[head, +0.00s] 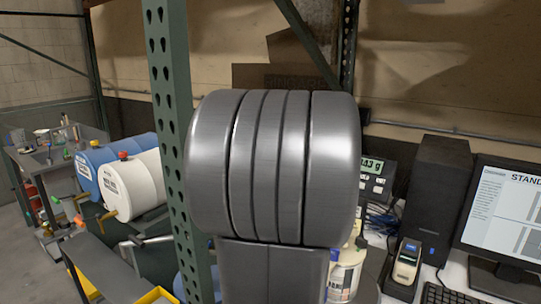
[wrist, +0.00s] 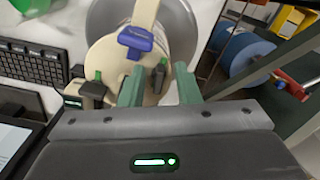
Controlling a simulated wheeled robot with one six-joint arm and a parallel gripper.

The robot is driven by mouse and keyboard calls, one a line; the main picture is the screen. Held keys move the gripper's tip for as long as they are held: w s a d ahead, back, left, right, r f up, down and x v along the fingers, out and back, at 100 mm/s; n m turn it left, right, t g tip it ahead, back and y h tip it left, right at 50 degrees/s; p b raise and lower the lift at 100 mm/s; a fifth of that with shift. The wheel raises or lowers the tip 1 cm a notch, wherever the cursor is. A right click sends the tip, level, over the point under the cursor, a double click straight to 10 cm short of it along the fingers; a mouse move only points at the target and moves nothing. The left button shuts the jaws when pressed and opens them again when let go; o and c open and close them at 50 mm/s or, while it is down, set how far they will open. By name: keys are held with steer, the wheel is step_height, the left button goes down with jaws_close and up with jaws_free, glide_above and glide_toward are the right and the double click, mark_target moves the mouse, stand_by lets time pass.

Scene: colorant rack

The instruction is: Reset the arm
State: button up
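My gripper (wrist: 158,82) shows in the wrist view, with its two green fingers spread apart. No held object is evident between them. A cream round container (wrist: 108,55) lies beyond the fingertips, with a blue part (wrist: 135,40) and small black parts with green tips on or in front of it. How far these are from the fingers is unclear. In the head view, a large grey ribbed link of my own arm fills the middle, and my gripper is hidden.
A green rack post (head: 172,120) stands left of my arm. Blue (head: 98,170) and white drums (head: 134,183) lie behind it. A scale display (head: 371,166), black computer tower (head: 436,190), label printer (head: 407,262) and monitor (head: 503,215) crowd the right. A keyboard (wrist: 30,62) shows in the wrist view.

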steer(key=n+b, duration=0.1)
steer(key=n, duration=0.2)
steer(key=n+b, duration=0.2)
steer(key=n, duration=0.2)
steer(key=shift+d+f, duration=0.1)
steer(key=shift+d, duration=0.1)
steer(key=n+b, duration=0.4)
steer(key=n, duration=0.3)
steer(key=shift+w+d+f+b, duration=0.1)
steer(key=shift+b, duration=0.25)
step_height(320, 180, up, 7)
steer(key=shift+r+p, duration=0.15)
steer(key=shift+p, duration=0.3)
